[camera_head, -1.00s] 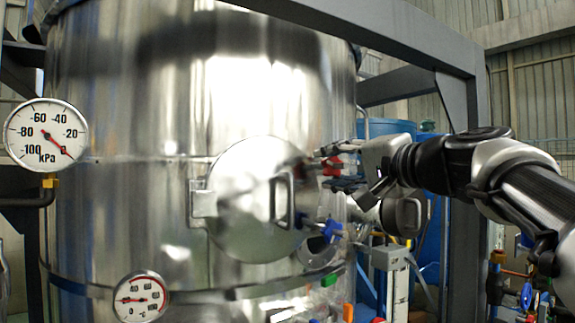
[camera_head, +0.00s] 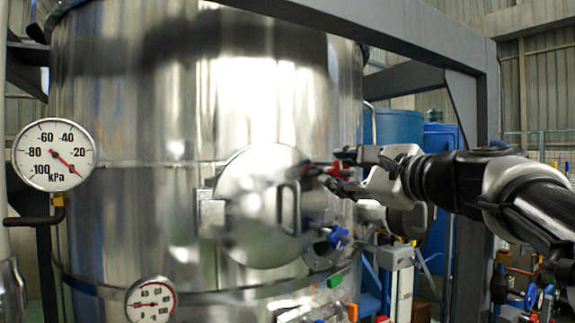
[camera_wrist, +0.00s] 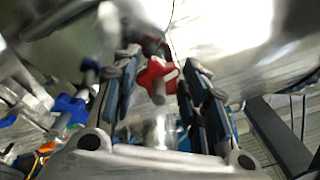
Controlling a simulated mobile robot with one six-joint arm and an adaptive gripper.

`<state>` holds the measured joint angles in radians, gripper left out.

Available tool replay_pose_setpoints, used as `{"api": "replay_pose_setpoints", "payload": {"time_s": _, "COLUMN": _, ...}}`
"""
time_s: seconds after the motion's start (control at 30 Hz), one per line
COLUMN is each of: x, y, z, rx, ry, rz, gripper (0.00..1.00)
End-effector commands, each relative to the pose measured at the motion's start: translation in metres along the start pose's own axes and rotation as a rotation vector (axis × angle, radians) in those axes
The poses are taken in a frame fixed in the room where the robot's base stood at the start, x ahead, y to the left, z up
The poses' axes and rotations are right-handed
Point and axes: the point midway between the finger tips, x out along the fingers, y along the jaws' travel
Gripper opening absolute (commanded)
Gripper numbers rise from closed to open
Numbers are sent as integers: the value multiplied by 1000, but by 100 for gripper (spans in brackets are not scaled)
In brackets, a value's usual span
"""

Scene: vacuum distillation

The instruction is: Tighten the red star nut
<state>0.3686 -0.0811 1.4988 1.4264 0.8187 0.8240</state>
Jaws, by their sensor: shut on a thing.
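The red star nut (camera_head: 334,168) is at the upper right edge of the round steel hatch (camera_head: 258,208) on the tank. My gripper (camera_head: 338,174) reaches in from the right, with its fingers around the nut. In the wrist view the red star nut (camera_wrist: 157,75) sits between the two dark finger pads of my gripper (camera_wrist: 160,85), its stud pointing toward the camera. The exact contact is blurred. A blue star nut (camera_head: 338,237) is lower on the hatch's right edge and also shows in the wrist view (camera_wrist: 70,108).
A pressure gauge (camera_head: 53,155) is at the left and a smaller gauge (camera_head: 150,301) is below. A grey steel frame (camera_head: 400,38) spans above and right of my arm. Blue drums (camera_head: 398,128) stand behind. The hatch handle (camera_head: 288,208) sticks out near my gripper.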

Motion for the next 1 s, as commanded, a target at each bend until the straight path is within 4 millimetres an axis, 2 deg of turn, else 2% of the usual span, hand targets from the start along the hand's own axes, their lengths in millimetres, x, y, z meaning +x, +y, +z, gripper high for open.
{"api": "replay_pose_setpoints", "payload": {"time_s": 1.0, "x": 0, "y": -2, "z": -1, "rx": 964, "ry": 0, "rz": 0, "gripper": 16}}
